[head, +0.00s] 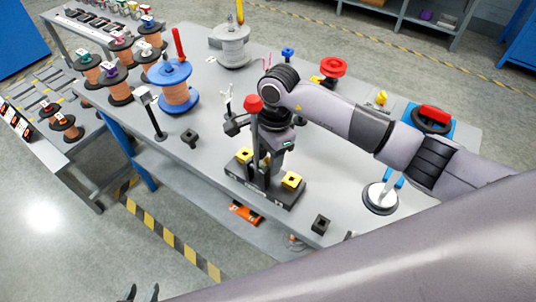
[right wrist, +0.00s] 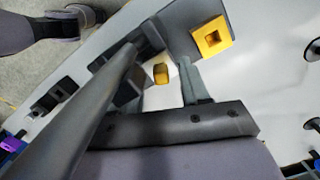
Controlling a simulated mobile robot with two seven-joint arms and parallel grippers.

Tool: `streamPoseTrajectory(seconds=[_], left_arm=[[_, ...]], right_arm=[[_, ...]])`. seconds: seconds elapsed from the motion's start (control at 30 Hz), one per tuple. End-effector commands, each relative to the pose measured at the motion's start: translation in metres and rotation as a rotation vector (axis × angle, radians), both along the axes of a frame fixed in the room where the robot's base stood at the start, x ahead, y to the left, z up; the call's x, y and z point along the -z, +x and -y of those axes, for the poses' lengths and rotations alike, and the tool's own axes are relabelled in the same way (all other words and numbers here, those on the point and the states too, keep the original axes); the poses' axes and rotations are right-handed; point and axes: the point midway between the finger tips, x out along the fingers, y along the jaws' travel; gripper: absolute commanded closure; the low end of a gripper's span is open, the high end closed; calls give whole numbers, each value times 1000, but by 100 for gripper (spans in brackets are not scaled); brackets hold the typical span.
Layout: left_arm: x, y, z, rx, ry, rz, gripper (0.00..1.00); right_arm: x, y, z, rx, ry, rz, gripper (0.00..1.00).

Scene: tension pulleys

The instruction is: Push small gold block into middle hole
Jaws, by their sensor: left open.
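A black fixture (head: 262,193) with a tall post and red knob stands on the grey table in the head view. Yellow blocks sit at its two ends, one at the left (head: 244,155) and one at the right (head: 291,180). My right gripper points down at the fixture's middle, partly hidden in the head view. My left gripper (head: 144,293) is open and empty at the bottom edge.
A blue spool (head: 174,88) and a grey spool (head: 231,46) stand at the back left of the table. A small black block (head: 320,224) lies near the front edge. A round white-topped stand (head: 380,198) is at the right. Table space left of the fixture is mostly clear.

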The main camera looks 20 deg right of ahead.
Motion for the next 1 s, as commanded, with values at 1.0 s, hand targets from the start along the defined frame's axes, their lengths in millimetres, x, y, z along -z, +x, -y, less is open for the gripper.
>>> streamPoseTrajectory(seconds=[1.0], left_arm=[[8,0,0,0,0,0,57]], right_arm=[[-72,3,8,0,0,1,54]])
